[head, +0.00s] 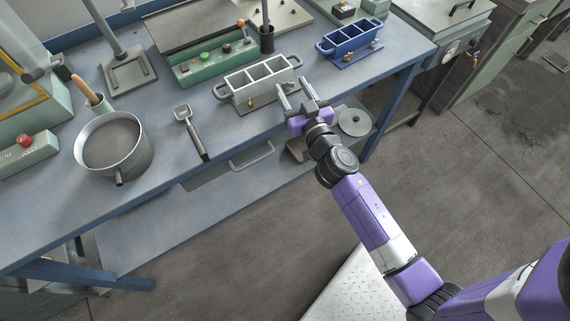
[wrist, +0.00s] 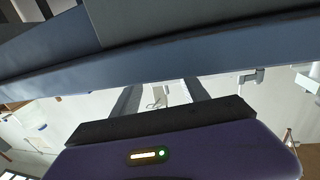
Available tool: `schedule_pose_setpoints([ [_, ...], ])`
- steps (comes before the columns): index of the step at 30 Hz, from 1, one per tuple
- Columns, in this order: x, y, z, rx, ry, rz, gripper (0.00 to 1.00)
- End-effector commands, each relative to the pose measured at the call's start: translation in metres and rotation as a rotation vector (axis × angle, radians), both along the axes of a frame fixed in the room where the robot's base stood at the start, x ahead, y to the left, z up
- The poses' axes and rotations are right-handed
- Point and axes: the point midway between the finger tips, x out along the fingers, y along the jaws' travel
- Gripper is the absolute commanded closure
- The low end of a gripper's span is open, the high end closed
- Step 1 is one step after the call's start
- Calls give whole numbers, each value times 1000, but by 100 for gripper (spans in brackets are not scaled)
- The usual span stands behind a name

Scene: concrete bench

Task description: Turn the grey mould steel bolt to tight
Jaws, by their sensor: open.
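The grey mould (head: 262,82), a light three-compartment box with end handles, sits on a dark base plate near the bench's front edge in the head view. A small brass-coloured bolt (head: 250,102) shows at its front left. I cannot make out its steel bolt; my gripper covers the front right of the mould. My gripper (head: 291,83) is open, with its two fingers apart and pointing at that right end. I cannot tell whether they touch anything. In the wrist view the fingers (wrist: 160,92) are spread, with no clearly held thing between them.
A blue mould (head: 350,42) with its own bolts stands to the right. A green control box (head: 212,62) lies behind the grey mould. A scoop (head: 190,132) and a metal pot (head: 113,146) are to the left. The bench's front edge (wrist: 150,70) crosses the wrist view.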

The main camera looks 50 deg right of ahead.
Motion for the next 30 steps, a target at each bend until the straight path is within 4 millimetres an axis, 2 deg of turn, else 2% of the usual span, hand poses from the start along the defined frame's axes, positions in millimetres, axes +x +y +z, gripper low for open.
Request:
schedule_pose_setpoints([
  [14,-2,-5,3,2,1,156,47],
  [16,-14,0,-3,1,3,159,47],
  [27,-78,20,-4,1,3,157,47],
  [30,-76,20,3,-78,21,156,47],
])
